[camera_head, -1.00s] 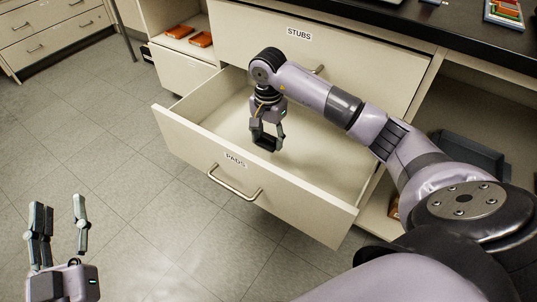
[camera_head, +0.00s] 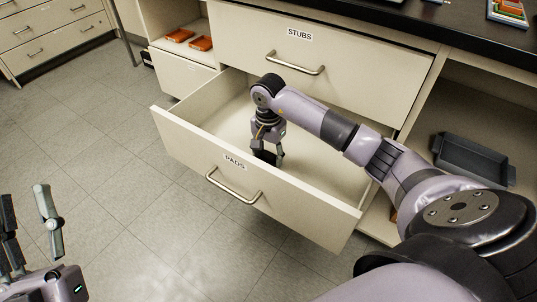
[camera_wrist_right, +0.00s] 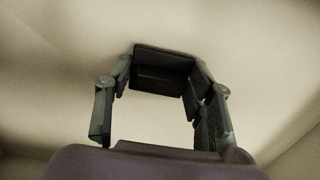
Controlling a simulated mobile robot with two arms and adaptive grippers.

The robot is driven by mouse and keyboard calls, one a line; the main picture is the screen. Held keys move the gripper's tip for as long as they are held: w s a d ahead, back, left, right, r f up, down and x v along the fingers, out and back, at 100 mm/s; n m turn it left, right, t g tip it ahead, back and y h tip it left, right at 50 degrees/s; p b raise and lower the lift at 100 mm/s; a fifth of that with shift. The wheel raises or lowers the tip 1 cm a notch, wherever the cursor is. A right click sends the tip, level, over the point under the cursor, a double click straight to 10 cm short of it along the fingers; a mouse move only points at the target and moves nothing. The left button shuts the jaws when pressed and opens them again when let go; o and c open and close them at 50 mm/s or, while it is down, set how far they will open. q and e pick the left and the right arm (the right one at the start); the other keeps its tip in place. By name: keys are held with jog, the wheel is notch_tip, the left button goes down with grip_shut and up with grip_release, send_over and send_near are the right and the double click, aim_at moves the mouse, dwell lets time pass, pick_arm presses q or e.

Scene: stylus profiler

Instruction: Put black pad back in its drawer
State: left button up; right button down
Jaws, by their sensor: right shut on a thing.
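The open drawer labelled PADS (camera_head: 335,213) is pulled out below the STUBS drawer. My right gripper (camera_head: 266,157) is down inside it, behind the front panel, pointing downward. In the right wrist view my right gripper (camera_wrist_right: 160,85) is shut on the black pad (camera_wrist_right: 162,60), which sits between its fingertips just over the pale drawer floor. I cannot tell whether the pad touches the floor. The pad is mostly hidden by the gripper in the head view. My left gripper (camera_head: 30,225) is open and empty above the floor at the lower left.
The STUBS drawer (camera_head: 370,75) is shut above. Orange items (camera_head: 201,43) lie on a shelf at the left. A dark grey tray (camera_head: 470,160) sits on the right shelf. The black countertop (camera_head: 440,30) holds several items. The rest of the PADS drawer looks empty.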

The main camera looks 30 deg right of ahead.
aim_at(269, 154)
jog(key=shift+f, duration=0.1)
jog(key=c, duration=0.7)
grip_release()
jog(key=shift+c, duration=0.2)
pick_arm(q)
jog(key=shift+s+r, duration=0.2)
jog(key=shift+r, duration=0.05)
jog(key=shift+w+h, duration=0.1)
jog(key=shift+h, duration=0.2)
pick_arm(e)
notch_tip(269, 154, up, 6)
jog(key=shift+f+p, duration=0.2)
jog(key=shift+p, duration=0.75)
pick_arm(q)
jog(key=w+a+f+g+y+p, duration=0.1)
jog(key=w+f+g+y, duration=0.2)
jog(key=f+g, duration=0.6)
jog(key=shift+w+a+f+g+y+p, duration=0.2)
jog(key=shift+f+g+y+p, duration=0.15)
jog(key=shift+f, duration=2.9)
pick_arm(e)
notch_tip(269, 154, up, 7)
jog(key=shift+f, duration=0.15)
